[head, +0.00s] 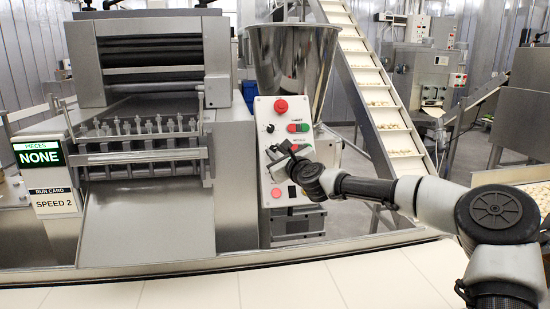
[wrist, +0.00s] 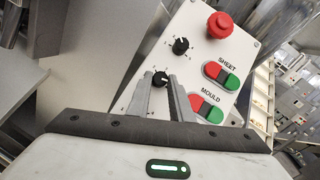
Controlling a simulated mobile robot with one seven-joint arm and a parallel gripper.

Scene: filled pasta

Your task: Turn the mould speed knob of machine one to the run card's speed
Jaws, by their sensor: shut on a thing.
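The mould speed knob (wrist: 160,78) is a small black dial on the white control panel (wrist: 140,71), beside the MOULD buttons. My gripper (wrist: 161,82) is at the panel with its two grey fingers around this knob, shut on it. The scale marks are too small to read, so I cannot tell its setting. In the head view my gripper (head: 274,153) reaches the panel's left side from the right and hides the knob. The run card (head: 54,203) on the left of the machine reads SPEED 2.
Above are the SHEET knob (wrist: 180,46) and a red mushroom button (wrist: 219,25). The red and green MOULD buttons (wrist: 205,107) sit close to my right finger. A sign (head: 40,155) reads PIECES NONE. A steel hopper (head: 293,60) stands behind the panel.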

